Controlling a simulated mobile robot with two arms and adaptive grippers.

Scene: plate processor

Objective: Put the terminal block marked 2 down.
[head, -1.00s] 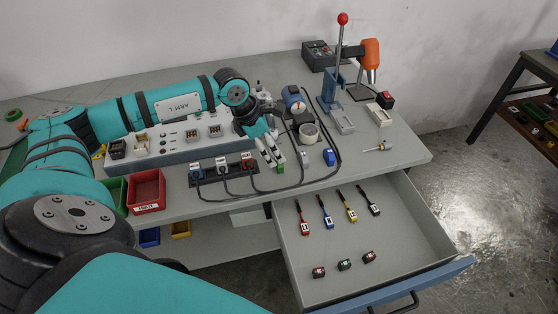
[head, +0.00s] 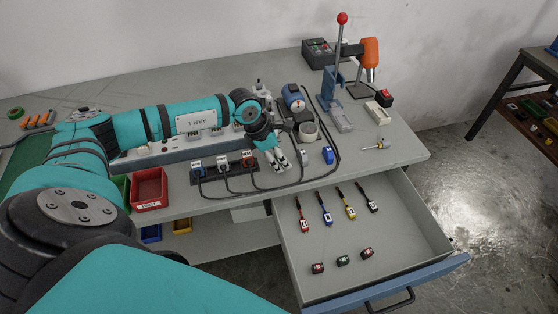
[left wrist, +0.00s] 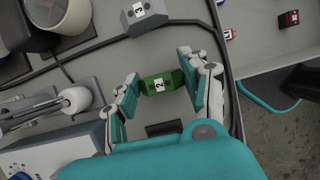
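The green terminal block marked 2 (left wrist: 162,82) lies between the two fingers of my left gripper in the left wrist view, its white label facing the camera. My left gripper (head: 278,160) is low over the table in front of the round white cup. Its finger pads look closed against the block's two ends, with no clear gap. In the head view the fingers hide the block. I cannot tell for sure whether its underside touches the table. The grey block marked 3 (left wrist: 145,12) stands apart from it. My right gripper is not in view.
A blue block (head: 328,156) stands right of the grey one. A black cable runs around these blocks. The plug strip (head: 235,170) is left of my gripper. The open drawer (head: 410,240) holds several small tools and blocks. A red bin (head: 149,189) is at the left.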

